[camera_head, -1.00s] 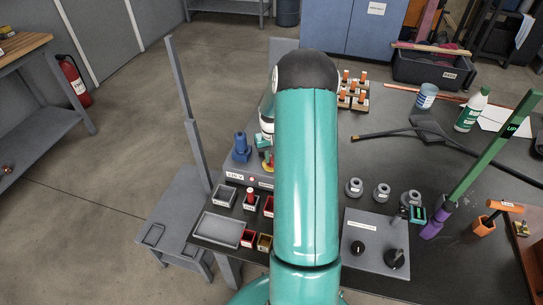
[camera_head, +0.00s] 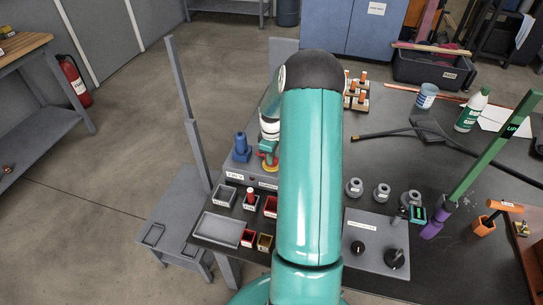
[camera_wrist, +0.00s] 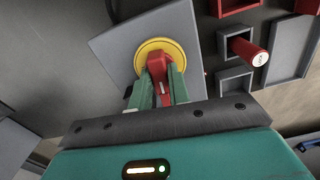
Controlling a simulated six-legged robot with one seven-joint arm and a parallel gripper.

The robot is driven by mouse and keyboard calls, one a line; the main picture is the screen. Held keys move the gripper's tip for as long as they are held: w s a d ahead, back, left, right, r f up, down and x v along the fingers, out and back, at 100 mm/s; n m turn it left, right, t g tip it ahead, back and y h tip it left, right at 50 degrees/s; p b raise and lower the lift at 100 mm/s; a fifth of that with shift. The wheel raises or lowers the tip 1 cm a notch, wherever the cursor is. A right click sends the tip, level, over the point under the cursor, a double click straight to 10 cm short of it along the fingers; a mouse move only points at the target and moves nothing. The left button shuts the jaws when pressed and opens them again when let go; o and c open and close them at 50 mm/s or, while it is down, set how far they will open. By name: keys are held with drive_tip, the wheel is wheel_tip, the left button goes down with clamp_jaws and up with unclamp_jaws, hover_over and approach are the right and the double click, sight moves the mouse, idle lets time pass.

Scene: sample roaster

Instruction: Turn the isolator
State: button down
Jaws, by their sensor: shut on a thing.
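The isolator is a red handle (camera_wrist: 156,66) on a round yellow plate (camera_wrist: 172,49), fixed to a grey panel (camera_wrist: 113,47) in the wrist view. My gripper (camera_wrist: 161,84) is shut on the red handle, with a green finger on each side of it. In the head view the yellow plate (camera_head: 265,167) shows just left of my teal arm, on the grey box (camera_head: 238,174) at the bench's left side. My arm hides part of that box, and the fingertips are hard to make out there.
Small grey and red bins (camera_head: 224,195) and a grey tray (camera_head: 219,229) lie in front of the box. A blue object (camera_head: 241,147) stands beside the yellow plate. A grey panel with black knobs (camera_head: 376,240) is to the right of my arm.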

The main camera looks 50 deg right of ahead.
drive_tip(key=shift+n, duration=0.5)
drive_tip(key=c, duration=1.3)
unclamp_jaws()
wheel_tip(320, 180, up, 14)
drive_tip(key=shift+f, duration=0.1)
